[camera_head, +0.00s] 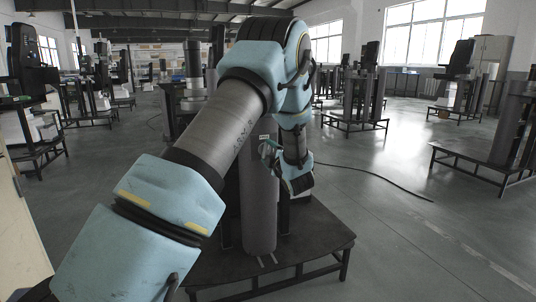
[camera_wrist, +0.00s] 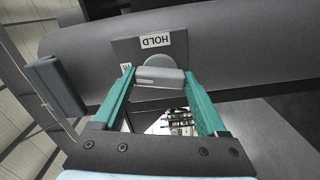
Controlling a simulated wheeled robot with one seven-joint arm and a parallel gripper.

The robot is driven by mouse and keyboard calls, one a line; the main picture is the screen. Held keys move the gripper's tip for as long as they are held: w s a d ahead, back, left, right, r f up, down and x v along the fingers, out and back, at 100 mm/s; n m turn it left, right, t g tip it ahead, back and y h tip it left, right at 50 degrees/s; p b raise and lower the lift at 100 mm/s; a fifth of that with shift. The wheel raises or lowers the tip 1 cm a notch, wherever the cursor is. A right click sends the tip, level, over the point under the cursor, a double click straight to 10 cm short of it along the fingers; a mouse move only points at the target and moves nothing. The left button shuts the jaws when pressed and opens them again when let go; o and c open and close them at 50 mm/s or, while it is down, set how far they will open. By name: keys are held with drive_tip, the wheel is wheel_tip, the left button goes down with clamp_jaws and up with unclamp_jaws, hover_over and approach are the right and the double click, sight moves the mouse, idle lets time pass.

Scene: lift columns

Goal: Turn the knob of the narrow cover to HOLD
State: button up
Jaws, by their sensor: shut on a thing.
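In the wrist view, a dark narrow cover plate (camera_wrist: 122,48) sits on a grey lift column (camera_wrist: 230,45). It carries a white HOLD label (camera_wrist: 157,41), upside down in this view. A second small label (camera_wrist: 125,66) is mostly hidden by a finger. Beside HOLD is the grey round knob (camera_wrist: 159,60) with a bar-shaped grip lying across the picture. My gripper (camera_wrist: 157,77) has its green fingers at the two ends of the bar, shut on it. In the head view my gripper (camera_head: 270,150) is at the upper part of the column (camera_head: 260,210); my arm hides the knob.
A dark box-like part (camera_wrist: 52,85) sticks out from the column to the left of the cover. The column stands on a low dark platform (camera_head: 315,240). Other lift columns (camera_head: 362,95) stand around the hall. A cable (camera_head: 375,180) lies on the open floor at right.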

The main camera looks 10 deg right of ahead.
drive_tip(key=m, duration=0.4)
drive_tip(key=shift+m+p, duration=0.3)
drive_tip(key=m+p, duration=0.1)
drive_tip(key=m, duration=0.2)
drive_tip(key=shift+m, duration=0.4)
drive_tip(key=m+p, duration=0.1)
drive_tip(key=m, duration=0.2)
drive_tip(key=shift+m+p, duration=0.95)
drive_tip(key=shift+m, duration=0.95)
drive_tip(key=o, duration=1.3)
drive_tip(key=s+d, duration=0.1)
drive_tip(key=s, duration=0.9)
drive_tip(key=shift+s+d, duration=0.2)
drive_tip(key=shift+s, duration=0.2)
